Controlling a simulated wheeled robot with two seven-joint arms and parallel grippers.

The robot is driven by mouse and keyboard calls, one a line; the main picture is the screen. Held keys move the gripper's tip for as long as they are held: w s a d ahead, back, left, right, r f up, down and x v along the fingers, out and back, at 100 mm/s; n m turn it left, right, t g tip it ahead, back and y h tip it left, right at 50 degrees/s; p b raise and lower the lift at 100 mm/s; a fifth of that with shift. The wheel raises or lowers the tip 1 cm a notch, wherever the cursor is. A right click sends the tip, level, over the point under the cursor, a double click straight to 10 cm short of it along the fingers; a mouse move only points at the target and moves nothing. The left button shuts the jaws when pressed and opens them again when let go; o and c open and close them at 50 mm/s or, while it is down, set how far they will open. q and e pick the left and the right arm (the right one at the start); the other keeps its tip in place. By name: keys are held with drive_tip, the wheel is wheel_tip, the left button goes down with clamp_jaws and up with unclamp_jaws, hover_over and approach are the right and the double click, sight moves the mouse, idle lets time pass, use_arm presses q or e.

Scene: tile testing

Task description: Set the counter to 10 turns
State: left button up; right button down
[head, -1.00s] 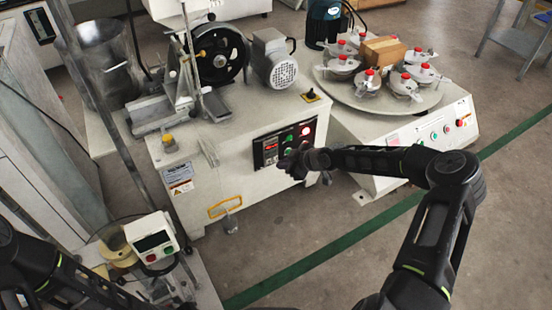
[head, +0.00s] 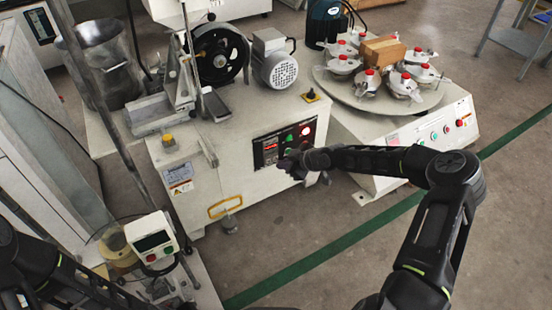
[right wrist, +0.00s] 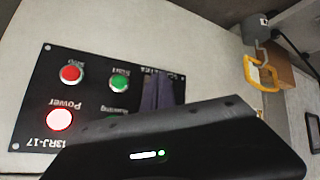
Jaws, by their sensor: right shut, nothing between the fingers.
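The counter (head: 269,147) is a small dark unit with red digits on the black control panel (head: 282,136) of the pale machine. The digits are too small to read. In the right wrist view the panel (right wrist: 40,85) appears upside down, with red and green buttons and a lit Power lamp. The counter window (right wrist: 160,93) is partly hidden there by my own wrist. My right gripper (head: 288,165) is shut and empty, close in front of the panel's lower edge, below the counter. I cannot tell if it touches. My left arm enters at lower left; its gripper does not show.
A yellow handle (head: 225,207) sticks out on the machine's front, left of the panel. A turntable (head: 345,93) with several red-capped pots stands to the right. A small box with a display (head: 152,240) stands at lower left. The floor in front is clear.

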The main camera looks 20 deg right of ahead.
drive_tip(key=shift+w, duration=0.1)
drive_tip(key=shift+w+a, duration=0.1)
drive_tip(key=shift+w, duration=0.25)
drive_tip(key=shift+w+b, duration=0.35)
drive_tip(key=shift+b, duration=0.15)
idle(0.5)
drive_tip(key=shift+s, duration=0.1)
drive_tip(key=shift+s+p, duration=0.4)
drive_tip(key=shift+s, duration=0.3)
drive_tip(key=shift+s, duration=0.1)
drive_tip(key=s, duration=0.1)
drive_tip(key=s+p, duration=0.1)
drive_tip(key=s, duration=0.1)
drive_tip(key=s+p, duration=0.1)
drive_tip(key=shift+s+d, duration=0.4)
